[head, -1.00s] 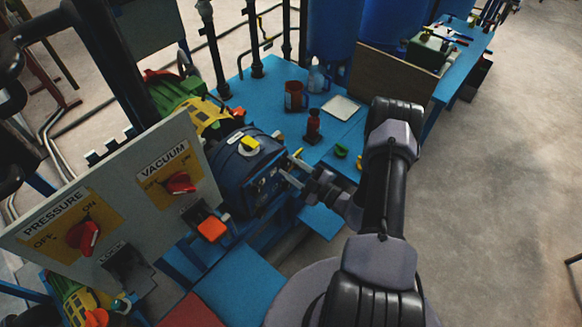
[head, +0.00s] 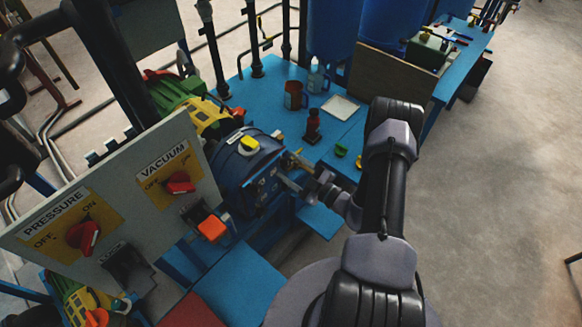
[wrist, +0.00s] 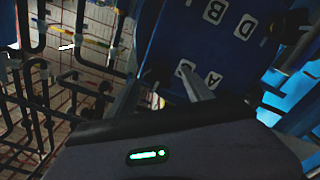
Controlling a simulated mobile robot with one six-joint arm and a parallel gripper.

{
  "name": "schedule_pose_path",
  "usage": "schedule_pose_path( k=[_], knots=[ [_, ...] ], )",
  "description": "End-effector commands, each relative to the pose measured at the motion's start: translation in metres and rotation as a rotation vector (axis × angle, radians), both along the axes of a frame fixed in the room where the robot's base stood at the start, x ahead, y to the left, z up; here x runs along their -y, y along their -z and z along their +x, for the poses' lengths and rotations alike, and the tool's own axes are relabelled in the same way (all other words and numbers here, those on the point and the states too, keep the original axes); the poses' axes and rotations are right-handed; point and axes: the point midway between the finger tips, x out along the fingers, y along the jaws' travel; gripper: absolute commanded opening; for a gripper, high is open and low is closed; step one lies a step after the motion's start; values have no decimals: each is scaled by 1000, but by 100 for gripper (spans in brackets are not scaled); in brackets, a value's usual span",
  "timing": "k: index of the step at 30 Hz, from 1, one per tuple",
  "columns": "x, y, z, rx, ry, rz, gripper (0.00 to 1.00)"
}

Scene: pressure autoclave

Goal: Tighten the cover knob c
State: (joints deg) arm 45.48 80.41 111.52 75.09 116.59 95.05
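The blue autoclave body (head: 240,180) stands on the blue bench in the head view, with its cover side facing right toward my gripper (head: 288,176). The C label (wrist: 183,68) is partly hidden behind one finger of my gripper (wrist: 160,90). The two fingers stand apart, at the cover's lower edge. A small dark shape between them may be knob c, but it is too dark to tell whether they touch it.
A grey panel (head: 130,215) with red PRESSURE and VACUUM switches stands at the left. A red mug (head: 294,95), a squeeze bottle (head: 317,77) and a white tray (head: 341,107) stand on the blue bench behind.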

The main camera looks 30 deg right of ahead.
Motion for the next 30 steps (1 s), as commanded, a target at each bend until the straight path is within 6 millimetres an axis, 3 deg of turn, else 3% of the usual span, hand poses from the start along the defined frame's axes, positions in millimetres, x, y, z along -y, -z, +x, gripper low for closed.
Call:
schedule_pose_path(
  k=[8,21,25,30],
  knots=[
    [5,-1,-11,-2,3,0,59],
    [51,-2,-136,1,8,0,59],
    [58,-1,-156,0,4,0,59],
    [59,0,-164,0,0,-1,59]
  ],
)
